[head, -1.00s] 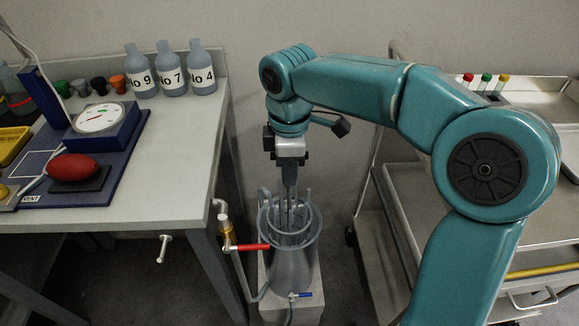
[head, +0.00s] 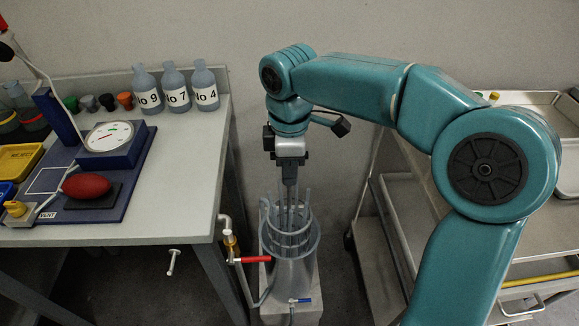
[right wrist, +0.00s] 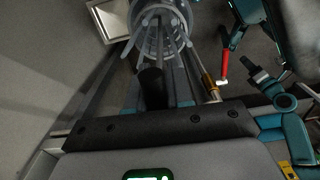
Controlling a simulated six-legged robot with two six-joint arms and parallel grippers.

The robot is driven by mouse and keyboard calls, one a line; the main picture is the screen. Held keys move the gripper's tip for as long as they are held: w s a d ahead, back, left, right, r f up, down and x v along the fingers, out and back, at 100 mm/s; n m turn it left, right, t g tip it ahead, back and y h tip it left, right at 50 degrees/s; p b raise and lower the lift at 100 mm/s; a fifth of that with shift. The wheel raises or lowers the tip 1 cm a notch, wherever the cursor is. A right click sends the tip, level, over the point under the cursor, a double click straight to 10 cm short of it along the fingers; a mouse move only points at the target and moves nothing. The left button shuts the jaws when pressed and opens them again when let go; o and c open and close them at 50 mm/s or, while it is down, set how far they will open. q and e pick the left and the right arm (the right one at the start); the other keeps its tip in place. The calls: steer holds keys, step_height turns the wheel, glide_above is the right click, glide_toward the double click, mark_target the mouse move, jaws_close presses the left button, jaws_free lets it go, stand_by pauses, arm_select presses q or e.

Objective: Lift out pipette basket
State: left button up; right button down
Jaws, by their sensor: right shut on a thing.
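The pipette basket (head: 291,238), a ringed wire frame holding upright pipettes, is partly inside the clear upright cylinder (head: 291,275). Its upper rings stand above the cylinder's rim and its lower part is inside. My right gripper (head: 289,180) points down and is shut on the basket's upright handle. In the right wrist view, the basket (right wrist: 158,38) and its rings show beyond the dark fingers (right wrist: 153,88). My left gripper is not in view.
A red-handled tap (head: 255,259) and pipe sit close left of the cylinder, with a blue tap (head: 300,300) at its base. The bench (head: 180,190) with several labelled bottles (head: 174,88) is left. A trolley (head: 400,225) stands right, partly behind my arm.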

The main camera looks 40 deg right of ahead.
steer(key=shift+r+p, duration=3.1)
steer(key=shift+r, duration=0.55)
step_height(320, 180, up, 7)
steer(key=p, duration=0.7)
steer(key=shift+r, duration=0.15)
